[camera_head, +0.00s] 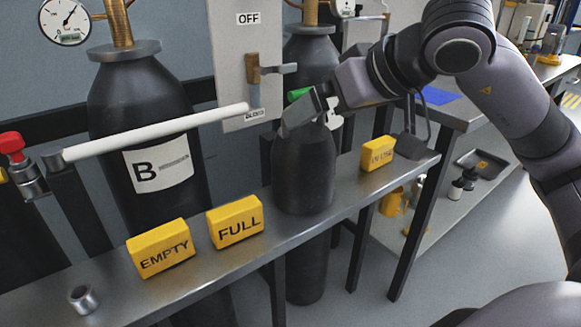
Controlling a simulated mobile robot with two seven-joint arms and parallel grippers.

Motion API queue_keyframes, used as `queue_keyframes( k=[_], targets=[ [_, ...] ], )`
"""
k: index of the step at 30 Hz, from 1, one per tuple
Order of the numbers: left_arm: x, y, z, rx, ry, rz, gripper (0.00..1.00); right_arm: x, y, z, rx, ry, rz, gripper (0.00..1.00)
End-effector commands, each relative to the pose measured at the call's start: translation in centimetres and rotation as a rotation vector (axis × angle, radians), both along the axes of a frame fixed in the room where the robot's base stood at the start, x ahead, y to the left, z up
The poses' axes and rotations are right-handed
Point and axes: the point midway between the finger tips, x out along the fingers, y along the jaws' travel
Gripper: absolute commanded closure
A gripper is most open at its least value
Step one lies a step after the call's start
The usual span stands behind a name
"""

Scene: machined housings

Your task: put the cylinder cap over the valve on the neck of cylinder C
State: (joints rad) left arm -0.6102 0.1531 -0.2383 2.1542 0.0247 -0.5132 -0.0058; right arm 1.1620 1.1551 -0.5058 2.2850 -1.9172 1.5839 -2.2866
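A dark grey, dome-topped body (303,175), which looks like the cylinder cap, stands upright on the metal ledge. My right gripper (298,117) comes in from the right and is at its narrow top. The fingers overlap that top, and I cannot see whether they are closed on it. A green part (298,94) shows just behind the gripper; I cannot tell whether it is a valve. A dark cylinder (310,58) with a collar and brass fitting stands behind; no letter on it is readable. My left gripper is not in view.
Cylinder B (140,95) stands behind the ledge (225,268). A white bar (160,133) crosses it. Yellow EMPTY (161,248), FULL (235,221) and third (377,153) blocks and a metal ring (83,298) sit on the ledge. An OFF panel (240,80) is behind.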

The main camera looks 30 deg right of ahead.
Motion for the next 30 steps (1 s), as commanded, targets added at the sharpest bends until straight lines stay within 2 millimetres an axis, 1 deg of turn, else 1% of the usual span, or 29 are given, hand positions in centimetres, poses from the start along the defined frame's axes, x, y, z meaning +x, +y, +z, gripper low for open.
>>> queue_keyframes(
  k=[1,2,5,11,18,22,28,29,30],
  targets=[
    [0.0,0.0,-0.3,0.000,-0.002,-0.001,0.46,-0.1,-0.7,0.2,-0.039,-0.022,-0.014,0.00],
    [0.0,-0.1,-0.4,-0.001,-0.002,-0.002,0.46,-0.1,-1.1,0.3,-0.057,-0.028,-0.020,0.00],
    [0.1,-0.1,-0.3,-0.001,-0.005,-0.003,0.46,0.3,-1.5,0.2,-0.084,-0.038,-0.027,0.00],
    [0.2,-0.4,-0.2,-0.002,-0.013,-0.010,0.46,2.1,-1.2,-1.1,-0.081,-0.037,-0.026,0.00],
    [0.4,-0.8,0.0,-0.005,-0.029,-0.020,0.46,5.0,-0.9,-3.1,-0.079,-0.036,-0.026,0.00],
    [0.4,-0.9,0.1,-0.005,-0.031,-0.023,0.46,5.6,-0.9,-3.5,-0.081,-0.037,-0.027,0.00],
    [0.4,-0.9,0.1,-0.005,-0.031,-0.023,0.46,5.7,-0.9,-3.5,-0.081,-0.038,-0.027,0.00],
    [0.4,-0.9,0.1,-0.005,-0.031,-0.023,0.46,5.7,-0.9,-3.5,-0.081,-0.038,-0.027,0.06],
    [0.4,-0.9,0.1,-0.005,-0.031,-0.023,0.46,5.7,-0.9,-3.5,-0.081,-0.038,-0.027,0.20]
  ],
)
